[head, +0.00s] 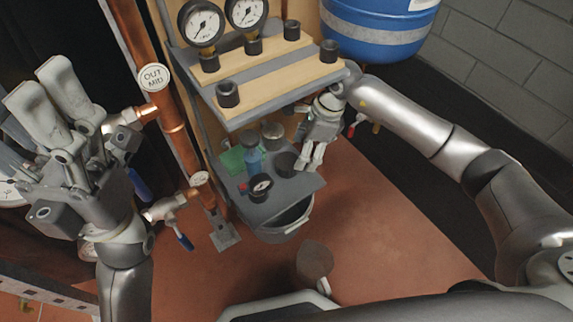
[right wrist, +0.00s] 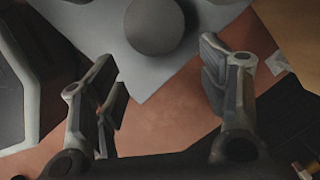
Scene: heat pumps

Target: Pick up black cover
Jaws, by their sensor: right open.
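A round dark cover (head: 285,165), probably the black cover, sits on the lower grey shelf (head: 308,184). In the right wrist view a round dark thing (right wrist: 155,24) lies on a grey plate, beyond and between the fingertips; it appears to be the same cover. My right gripper (head: 312,156) is beside the cover on its right, open and empty. In the wrist view my right gripper (right wrist: 163,75) has its two fingers wide apart, not touching the cover. My left gripper (head: 42,84) points up at the left, its fingers apart with nothing between them.
The upper shelf (head: 262,92) holds several more black caps (head: 228,94) and two gauges (head: 202,24). A blue bottle (head: 252,155) and a small gauge (head: 261,186) share the lower shelf. A grey bucket (head: 290,226) is below. A copper pipe (head: 171,130) runs left; a blue tank (head: 375,32) hangs right.

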